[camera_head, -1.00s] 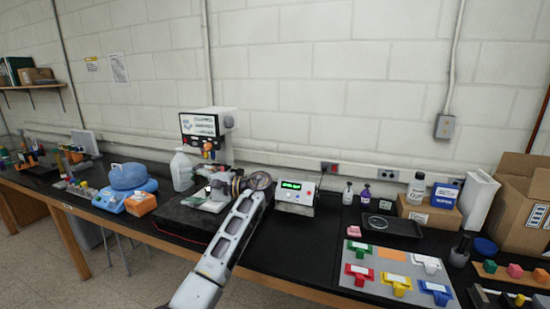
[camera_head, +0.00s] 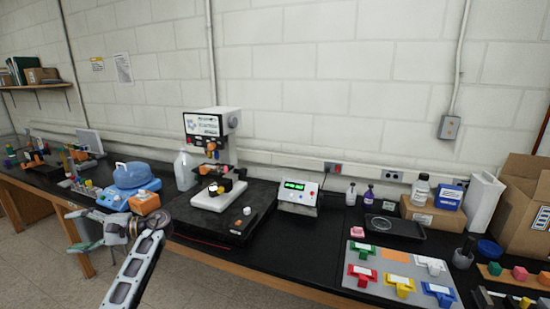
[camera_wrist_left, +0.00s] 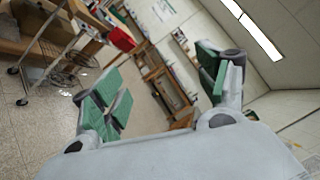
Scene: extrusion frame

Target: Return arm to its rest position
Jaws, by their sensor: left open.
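My left arm comes in from the bottom left of the head view. My left gripper (camera_head: 88,228) is in front of the bench's front edge, left of the black base plate of the machine. In the left wrist view its two green-padded fingers (camera_wrist_left: 160,90) are spread wide with nothing between them. Past them that view shows the floor, shelves and ceiling lights of the room. My right gripper does not show in any view.
The white press-like machine (camera_head: 212,140) stands on a black base behind the arm. A grey board (camera_head: 357,279) with coloured parts lies at the right. The floor (camera_head: 40,260) at the left is clear.

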